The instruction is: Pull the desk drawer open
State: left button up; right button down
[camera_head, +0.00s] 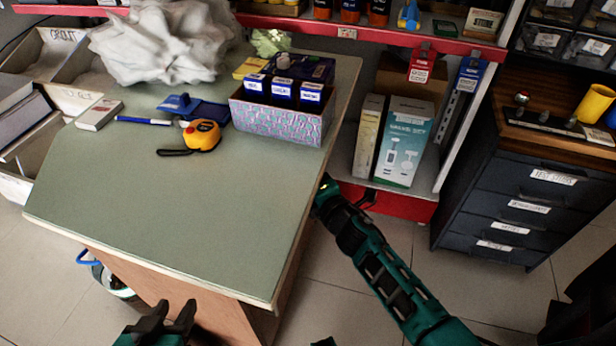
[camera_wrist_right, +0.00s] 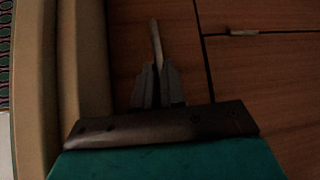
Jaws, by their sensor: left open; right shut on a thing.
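The desk (camera_head: 150,225) has a grey-green top and fills the left and middle of the head view; its drawer side faces right and is hidden there. In the right wrist view the wooden drawer front (camera_wrist_right: 127,35) carries a thin metal bar handle (camera_wrist_right: 154,38). My right gripper (camera_wrist_right: 157,72) is shut on this handle. The front looks about level with the panels beside it, but the dark view leaves this unsure. In the head view my right arm reaches the desk's right edge. My left gripper (camera_head: 167,312) is open and empty at the desk's near edge.
A second handle (camera_wrist_right: 243,32) shows on a neighbouring front. On the desk are a tape measure (camera_head: 202,135), a patterned box (camera_head: 282,118) and a crumpled white sheet (camera_head: 160,45). A dark drawer cabinet (camera_head: 510,195) stands right. Floor (camera_head: 345,250) between is open, crossed by my right arm.

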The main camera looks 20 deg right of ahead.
jog(key=s+d+p, duration=0.1)
jog(key=s+d, duration=0.7)
jog(key=d, duration=0.4)
jog(key=s+d, duration=0.8)
jog(key=d, duration=0.3)
jog(key=shift+d+p, duration=0.4)
jog(key=c, duration=1.2)
grip_release()
jog(key=p+v, duration=0.2)
jog(key=v, duration=1.1)
